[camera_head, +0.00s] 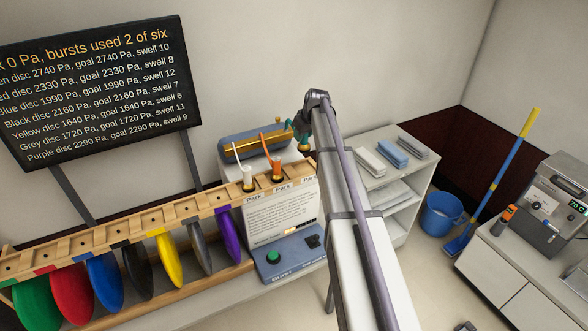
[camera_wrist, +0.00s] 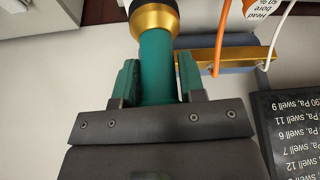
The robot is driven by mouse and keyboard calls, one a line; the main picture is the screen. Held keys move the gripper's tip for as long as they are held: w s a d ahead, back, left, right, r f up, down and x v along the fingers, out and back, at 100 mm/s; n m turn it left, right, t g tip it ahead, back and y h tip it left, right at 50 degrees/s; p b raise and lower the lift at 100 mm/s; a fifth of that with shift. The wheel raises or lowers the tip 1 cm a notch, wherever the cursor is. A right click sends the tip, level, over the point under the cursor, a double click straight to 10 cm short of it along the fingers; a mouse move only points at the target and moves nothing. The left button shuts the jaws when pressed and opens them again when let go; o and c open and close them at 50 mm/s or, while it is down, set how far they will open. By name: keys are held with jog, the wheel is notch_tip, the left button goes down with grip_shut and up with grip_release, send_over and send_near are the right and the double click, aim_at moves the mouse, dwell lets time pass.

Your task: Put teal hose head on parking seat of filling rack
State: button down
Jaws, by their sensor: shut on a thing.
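My gripper (camera_wrist: 157,80) is shut on the teal hose head (camera_wrist: 155,62), whose gold collar and dark end point away from the jaws. In the head view the teal hose head (camera_head: 303,138) is held in the air, with its gold end down, above the right part of the filling rack (camera_head: 280,212). The rack's top carries several "Park" labels. A white hose head (camera_head: 247,177) and an orange hose head (camera_head: 277,169) stand upright on its left and middle seats. The right seat is partly hidden by my arm.
A wooden rail (camera_head: 120,232) with several coloured discs extends left of the rack. A blue body with a gold bar (camera_head: 256,144) lies behind it. A white shelf (camera_head: 388,180) with folded cloths stands to the right. A green button (camera_head: 273,256) sits below the panel.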

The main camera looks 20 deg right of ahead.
notch_tip(320, 180, down, 10)
jog(key=b, duration=0.9)
jog(key=shift+f, duration=0.1)
jog(key=shift+r, duration=0.3)
jog(key=shift+f, duration=0.1)
jog(key=c, duration=1.2)
grip_release()
jog(key=shift+f, duration=0.15)
jog(key=o, duration=0.5)
